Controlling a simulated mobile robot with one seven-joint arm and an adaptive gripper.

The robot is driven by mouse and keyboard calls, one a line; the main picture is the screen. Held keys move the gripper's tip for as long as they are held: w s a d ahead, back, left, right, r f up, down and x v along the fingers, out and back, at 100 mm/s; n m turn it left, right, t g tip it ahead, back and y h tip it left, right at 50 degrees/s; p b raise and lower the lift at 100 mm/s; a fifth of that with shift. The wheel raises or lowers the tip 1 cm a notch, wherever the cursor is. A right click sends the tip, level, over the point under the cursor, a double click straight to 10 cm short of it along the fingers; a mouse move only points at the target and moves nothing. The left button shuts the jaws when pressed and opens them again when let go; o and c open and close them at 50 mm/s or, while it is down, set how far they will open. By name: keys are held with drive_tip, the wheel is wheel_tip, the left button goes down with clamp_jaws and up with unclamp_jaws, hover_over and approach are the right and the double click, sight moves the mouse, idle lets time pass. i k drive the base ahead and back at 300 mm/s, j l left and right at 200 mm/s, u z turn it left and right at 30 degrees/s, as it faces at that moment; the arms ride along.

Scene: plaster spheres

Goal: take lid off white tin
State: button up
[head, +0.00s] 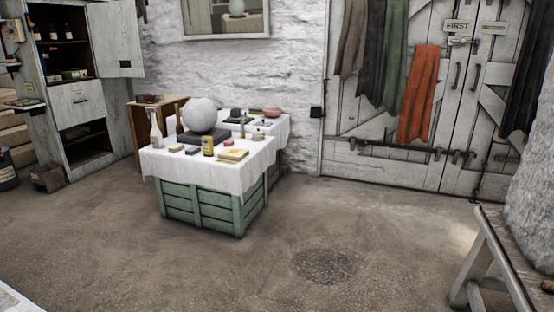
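I cannot pick out a white tin with certainty. A small pale round item (258,135) stands near the right end of the cloth-covered table (220,178), too small to tell whether it is a tin or has a lid. Other small items around it are also too small to make out. My gripper is not in view.
The table holds a big plaster sphere (199,114), a white spray bottle (155,129), a yellow container (208,145) and a yellow block (232,155). An open cabinet (75,100) stands at left, a trestle bench (500,255) at right. The floor (330,225) between is clear.

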sight(258, 137)
drive_tip(key=i+z, duration=0.25)
drive_tip(key=i, duration=0.45)
drive_tip(key=i+j+z, duration=0.2)
drive_tip(key=i, duration=0.5)
drive_tip(key=i+l+z, duration=0.2)
drive_tip(key=i, duration=1.25)
drive_tip(key=i+l+u, duration=0.1)
drive_tip(key=i+u, duration=0.2)
drive_tip(key=i, duration=1.15)
drive_tip(key=i+u, duration=0.75)
drive_tip(key=i+l+u, duration=0.65)
drive_tip(key=i+u, duration=0.15)
drive_tip(key=i, duration=0.05)
